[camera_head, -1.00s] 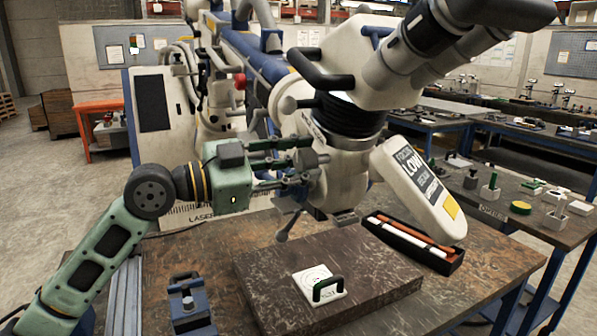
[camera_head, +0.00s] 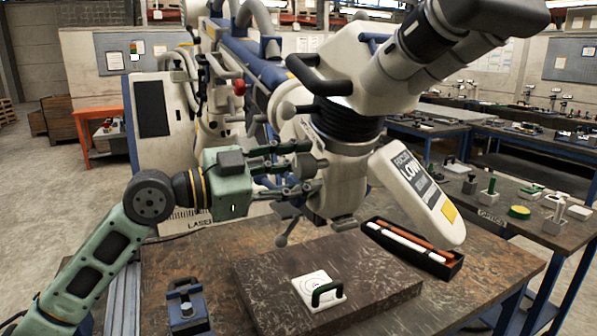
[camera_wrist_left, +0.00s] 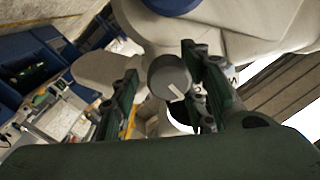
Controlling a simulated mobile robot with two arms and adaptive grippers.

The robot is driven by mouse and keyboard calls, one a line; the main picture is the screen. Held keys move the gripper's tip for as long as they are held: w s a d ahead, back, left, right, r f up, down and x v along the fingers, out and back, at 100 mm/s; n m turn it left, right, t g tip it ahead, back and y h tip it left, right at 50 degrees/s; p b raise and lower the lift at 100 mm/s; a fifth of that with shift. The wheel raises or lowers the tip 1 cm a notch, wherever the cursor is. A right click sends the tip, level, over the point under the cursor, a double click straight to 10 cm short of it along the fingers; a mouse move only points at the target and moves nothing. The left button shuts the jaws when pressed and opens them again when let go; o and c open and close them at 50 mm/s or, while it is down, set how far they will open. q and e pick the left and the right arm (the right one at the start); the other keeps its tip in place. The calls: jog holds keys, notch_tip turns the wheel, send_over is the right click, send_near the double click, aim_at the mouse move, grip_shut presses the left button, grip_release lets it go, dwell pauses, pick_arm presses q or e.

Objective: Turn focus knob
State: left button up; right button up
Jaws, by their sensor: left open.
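The microscope (camera_head: 345,70) has a grey round focus knob (camera_head: 312,165) on the side of its pale body. In the left wrist view the knob (camera_wrist_left: 168,78) shows a white mark on its face. My left gripper (camera_head: 305,167) is open, with its fingers reaching toward the microscope at the knob. In the left wrist view the knob sits between the two green fingers of the gripper (camera_wrist_left: 162,80), nearer the right one; I cannot tell whether they touch it. My right gripper is not in view.
Below the microscope head, a dark stone slab (camera_head: 375,285) bears a white plate with a dark handle (camera_head: 320,290). A black tray (camera_head: 415,250) of rods lies behind it, and a blue device (camera_head: 188,305) stands at front left. A label panel (camera_head: 415,195) hangs at right.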

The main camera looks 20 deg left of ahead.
pick_arm(q)
jog(key=shift+a+r, duration=0.15)
jog(key=shift+r, duration=0.1)
jog(key=shift+a, duration=0.1)
jog(key=shift+s+a+f, duration=0.15)
jog(key=shift+s+a, duration=0.05)
jog(key=shift+a, duration=0.1)
jog(key=v, duration=1.1)
jog(key=shift+s+d, duration=0.1)
jog(key=shift+d, duration=0.05)
